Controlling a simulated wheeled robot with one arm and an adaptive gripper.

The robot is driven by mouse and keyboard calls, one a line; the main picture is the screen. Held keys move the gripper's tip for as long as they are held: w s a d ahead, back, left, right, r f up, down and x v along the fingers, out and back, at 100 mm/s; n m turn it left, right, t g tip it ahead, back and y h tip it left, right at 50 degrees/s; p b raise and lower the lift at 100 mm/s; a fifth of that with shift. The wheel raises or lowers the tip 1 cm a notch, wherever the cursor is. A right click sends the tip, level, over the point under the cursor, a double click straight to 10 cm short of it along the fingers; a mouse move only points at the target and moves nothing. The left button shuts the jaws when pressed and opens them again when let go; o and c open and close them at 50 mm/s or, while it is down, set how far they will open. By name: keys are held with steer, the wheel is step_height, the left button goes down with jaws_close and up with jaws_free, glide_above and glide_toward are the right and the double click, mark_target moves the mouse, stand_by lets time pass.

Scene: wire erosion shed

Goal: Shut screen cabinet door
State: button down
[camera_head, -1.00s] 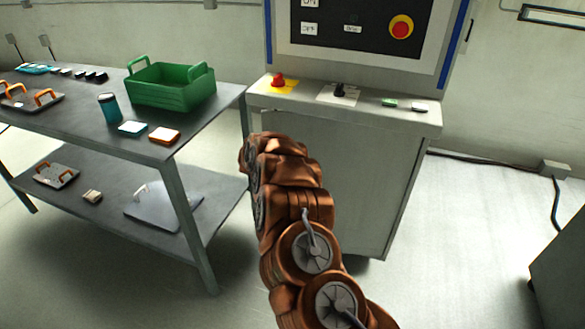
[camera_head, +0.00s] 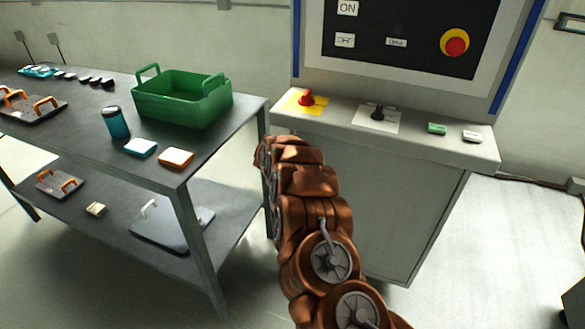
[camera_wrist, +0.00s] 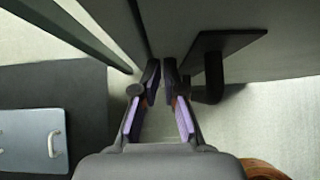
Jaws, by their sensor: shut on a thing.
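The grey screen cabinet (camera_head: 395,205) stands at centre right in the head view, below a screen panel (camera_head: 410,35). My gripper (camera_wrist: 161,78) shows in the wrist view, its purple-padded fingers nearly together at the edge of a grey panel (camera_wrist: 240,12), which looks like the cabinet door. The fingers are shut on that edge; the exact contact is hard to see. A black bracket-like handle (camera_wrist: 232,42) sits on the panel, just right of the fingers. In the head view my copper-coloured arm hides the gripper and the cabinet's left side.
A dark two-level table (camera_head: 75,130) stands close on the left, with a green crate (camera_head: 182,98), a teal cup (camera_head: 116,122) and small boxes on top. Its leg is near my arm. The lower shelf holds a grey plate (camera_head: 172,225).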

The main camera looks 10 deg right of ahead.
steer(key=shift+w+d+r, duration=0.25)
steer(key=shift+r, duration=0.2)
steer(key=shift+w+d+r, duration=0.2)
steer(key=shift+w+r, duration=0.05)
steer(key=shift+r, duration=0.3)
steer(key=s+a+r, duration=0.3)
steer(key=s+a, duration=0.1)
steer(key=s, duration=0.1)
steer(key=shift+s+r, duration=0.25)
steer(key=shift+r, duration=0.15)
steer(key=shift+a, duration=0.15)
